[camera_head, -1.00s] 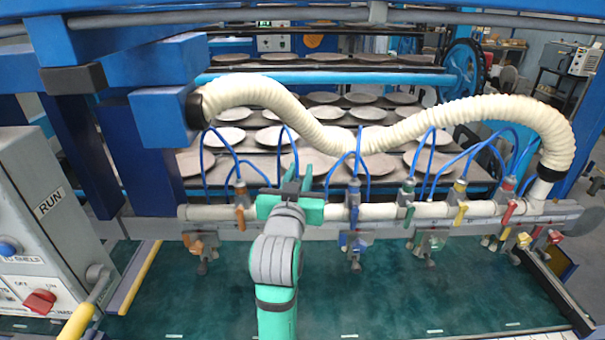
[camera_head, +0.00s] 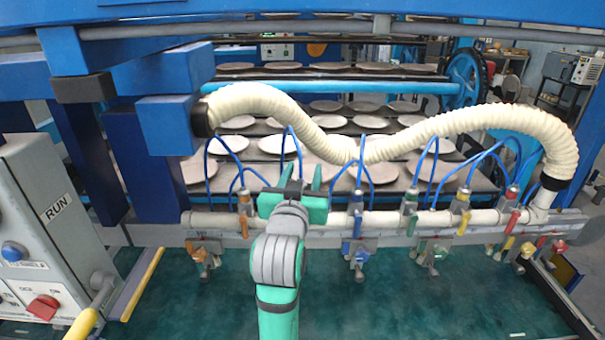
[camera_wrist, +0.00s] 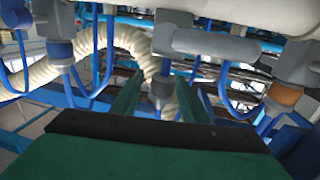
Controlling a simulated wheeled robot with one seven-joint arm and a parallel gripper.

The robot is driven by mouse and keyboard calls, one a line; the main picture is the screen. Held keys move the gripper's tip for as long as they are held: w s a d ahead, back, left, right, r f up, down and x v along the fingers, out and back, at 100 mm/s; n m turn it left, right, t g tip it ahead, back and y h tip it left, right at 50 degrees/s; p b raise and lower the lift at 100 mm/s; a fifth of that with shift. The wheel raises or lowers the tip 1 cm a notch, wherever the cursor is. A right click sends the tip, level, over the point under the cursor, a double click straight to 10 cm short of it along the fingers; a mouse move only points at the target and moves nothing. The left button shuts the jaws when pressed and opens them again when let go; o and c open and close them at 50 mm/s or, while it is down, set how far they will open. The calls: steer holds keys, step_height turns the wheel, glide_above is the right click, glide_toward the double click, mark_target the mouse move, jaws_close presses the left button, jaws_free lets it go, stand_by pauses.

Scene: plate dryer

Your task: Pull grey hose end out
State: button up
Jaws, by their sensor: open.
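The grey hose end (camera_wrist: 162,88) shows in the wrist view as a grey fitting between my fingers, on the far side of the black-edged palm. My gripper (camera_head: 300,177) is open at the rail in the head view. Its green fingers also show in the wrist view (camera_wrist: 166,98), one on each side of the fitting with visible gaps. I cannot tell how deep the fitting sits between them. In the head view my gripper hides the fitting. A blue hose (camera_head: 298,150) rises in an arch just behind my gripper.
Beside my gripper on the white pipe (camera_head: 385,218) are an orange-handled fitting (camera_head: 244,201) on the left and a blue one (camera_head: 355,200) on the right. A ribbed cream hose (camera_head: 440,122) arches above. A RUN control box (camera_head: 45,180) stands at left.

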steer(key=s+a, duration=0.2)
steer(key=s, duration=0.8)
steer(key=shift+s, duration=0.4)
steer(key=shift+d, duration=0.1)
